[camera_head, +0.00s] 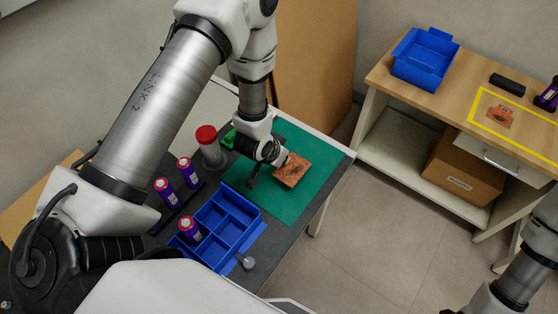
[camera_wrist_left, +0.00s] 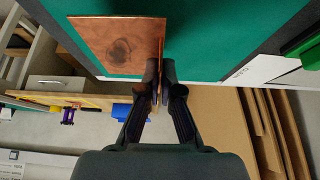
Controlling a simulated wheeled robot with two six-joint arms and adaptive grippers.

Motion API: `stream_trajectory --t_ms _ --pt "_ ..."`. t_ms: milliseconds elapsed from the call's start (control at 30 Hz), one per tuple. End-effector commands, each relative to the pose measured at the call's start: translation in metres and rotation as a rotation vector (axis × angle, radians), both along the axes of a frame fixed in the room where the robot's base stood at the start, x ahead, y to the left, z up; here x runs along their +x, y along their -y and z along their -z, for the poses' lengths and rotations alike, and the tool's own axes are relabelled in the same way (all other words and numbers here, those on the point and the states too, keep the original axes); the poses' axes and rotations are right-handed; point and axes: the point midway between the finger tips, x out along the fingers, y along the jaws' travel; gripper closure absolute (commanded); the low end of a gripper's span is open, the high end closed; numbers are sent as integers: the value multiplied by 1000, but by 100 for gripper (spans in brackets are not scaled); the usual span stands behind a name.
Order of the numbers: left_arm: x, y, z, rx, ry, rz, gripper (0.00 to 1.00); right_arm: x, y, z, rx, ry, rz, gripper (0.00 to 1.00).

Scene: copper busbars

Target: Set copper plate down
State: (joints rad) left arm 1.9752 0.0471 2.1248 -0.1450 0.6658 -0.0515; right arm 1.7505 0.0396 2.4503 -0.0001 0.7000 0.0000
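A copper plate (camera_head: 293,170) with a dark round mark is at the right part of the green mat (camera_head: 305,205). My left gripper (camera_head: 279,164) reaches down over the mat at the plate's left edge. In the left wrist view the copper plate (camera_wrist_left: 120,48) has an upright edge between the two dark fingertips of my left gripper (camera_wrist_left: 162,82), which are closed on it. I cannot tell whether the plate touches the mat. My right gripper is out of view; only part of that arm shows at the lower right.
Across a floor gap, a wooden bench (camera_head: 470,75) holds a blue bin (camera_head: 425,60) and a copper piece (camera_head: 499,117) inside a yellow outline.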

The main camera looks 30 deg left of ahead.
Motion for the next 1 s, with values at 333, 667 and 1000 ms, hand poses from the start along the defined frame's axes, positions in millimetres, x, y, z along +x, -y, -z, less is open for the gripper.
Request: stream_trajectory --t_ms 333,667,1000 --pt "2 -11 36 2 1 2 100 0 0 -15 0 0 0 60" --pt "2 -11 40 1 1 3 87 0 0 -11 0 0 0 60" --pt "2 -11 39 1 0 3 69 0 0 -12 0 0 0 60"
